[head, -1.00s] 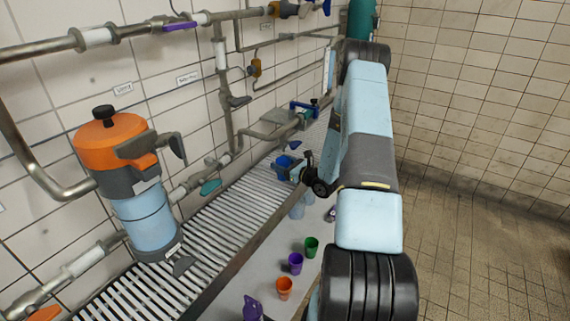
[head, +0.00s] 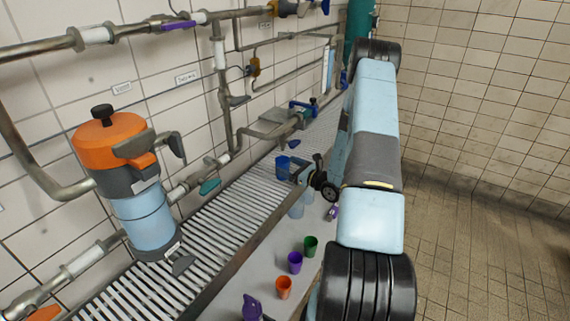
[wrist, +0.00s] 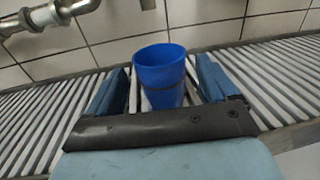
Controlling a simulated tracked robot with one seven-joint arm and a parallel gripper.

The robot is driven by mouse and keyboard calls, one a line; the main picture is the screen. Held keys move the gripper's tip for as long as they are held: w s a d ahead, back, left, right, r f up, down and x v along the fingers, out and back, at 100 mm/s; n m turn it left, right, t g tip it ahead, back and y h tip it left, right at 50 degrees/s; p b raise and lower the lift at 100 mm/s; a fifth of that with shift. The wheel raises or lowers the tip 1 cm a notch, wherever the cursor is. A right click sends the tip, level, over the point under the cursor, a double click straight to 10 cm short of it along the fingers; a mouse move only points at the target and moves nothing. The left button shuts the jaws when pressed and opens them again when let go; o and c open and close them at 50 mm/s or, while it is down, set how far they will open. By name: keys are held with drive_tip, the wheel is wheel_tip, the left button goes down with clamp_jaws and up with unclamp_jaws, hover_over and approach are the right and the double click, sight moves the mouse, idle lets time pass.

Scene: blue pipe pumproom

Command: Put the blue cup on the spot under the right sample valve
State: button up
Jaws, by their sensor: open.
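The blue cup (head: 281,168) stands upright on the slatted metal grate (head: 215,222), below a pipe valve with a blue handle (head: 302,108) and a dark blue spout (head: 294,143). In the wrist view the cup (wrist: 160,78) is between and slightly beyond the two blue fingers of my gripper (wrist: 160,88), with gaps on both sides. My gripper (head: 298,172) is open, just right of the cup in the head view. The marked spot under the cup is not visible.
Green (head: 310,246), purple (head: 295,262) and orange (head: 283,287) cups stand on the pale ledge beside the grate. A large orange and blue pump (head: 130,185) stands at left. Pipes run along the tiled wall. The floor at right is clear.

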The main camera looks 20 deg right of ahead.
drive_tip(key=v, duration=0.8)
